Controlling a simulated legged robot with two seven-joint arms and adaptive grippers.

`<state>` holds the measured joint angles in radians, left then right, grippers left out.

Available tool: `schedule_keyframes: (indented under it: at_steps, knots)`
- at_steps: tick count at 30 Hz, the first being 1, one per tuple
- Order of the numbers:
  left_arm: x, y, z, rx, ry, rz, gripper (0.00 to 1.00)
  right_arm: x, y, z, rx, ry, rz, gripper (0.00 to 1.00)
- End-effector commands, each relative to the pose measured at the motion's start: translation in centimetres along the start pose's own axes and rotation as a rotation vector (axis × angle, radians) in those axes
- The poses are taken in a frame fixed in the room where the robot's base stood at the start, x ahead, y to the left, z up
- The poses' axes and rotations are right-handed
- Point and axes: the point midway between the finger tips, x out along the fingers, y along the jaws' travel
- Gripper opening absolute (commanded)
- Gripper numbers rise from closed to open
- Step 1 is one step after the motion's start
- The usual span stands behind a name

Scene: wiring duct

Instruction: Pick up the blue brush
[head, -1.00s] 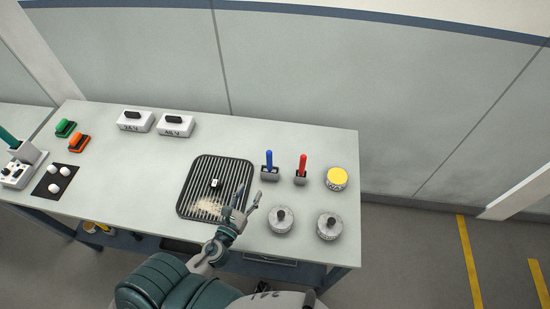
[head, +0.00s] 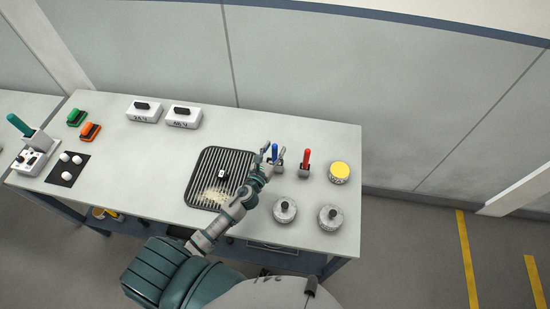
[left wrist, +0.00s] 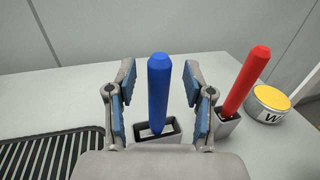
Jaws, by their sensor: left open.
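The blue brush (head: 274,152) stands upright in a small holder on the table, right of the ribbed mat. In the left wrist view the blue brush (left wrist: 159,92) rises from its grey holder (left wrist: 170,132), between the two fingers. My left gripper (head: 272,152) is open, with its fingers (left wrist: 160,85) on either side of the handle; gaps show on both sides in the wrist view. The brush's lower end is hidden inside the holder. My right gripper is not in view.
A red-handled tool (head: 306,160) stands in its own holder close to the right. A yellow-topped container (head: 339,172) and two grey lidded pots (head: 285,210) are near. The black ribbed mat (head: 205,170) bears beige crumbs and a small white block.

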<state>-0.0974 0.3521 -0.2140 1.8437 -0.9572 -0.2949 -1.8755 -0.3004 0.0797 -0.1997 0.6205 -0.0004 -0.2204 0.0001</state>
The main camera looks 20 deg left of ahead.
Motion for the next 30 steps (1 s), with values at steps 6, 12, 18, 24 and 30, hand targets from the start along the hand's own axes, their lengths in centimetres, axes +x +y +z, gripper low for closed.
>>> schedule_keyframes:
  at_steps: [6,12,18,24,30]
  knots:
    - [0.8,0.0,-0.1,0.000,0.001,0.000,0.52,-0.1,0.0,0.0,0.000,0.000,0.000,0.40]
    - [0.8,0.0,-0.1,0.000,0.001,0.000,0.27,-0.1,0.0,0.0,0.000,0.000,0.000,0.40]
    - [0.8,0.0,-0.1,0.001,0.001,0.000,0.00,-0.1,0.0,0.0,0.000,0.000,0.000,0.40]
    - [0.8,0.0,0.0,0.001,0.001,0.000,0.00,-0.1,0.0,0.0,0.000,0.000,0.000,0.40]
    - [0.8,0.0,2.7,0.005,-0.004,-0.003,0.00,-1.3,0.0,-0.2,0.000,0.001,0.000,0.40]
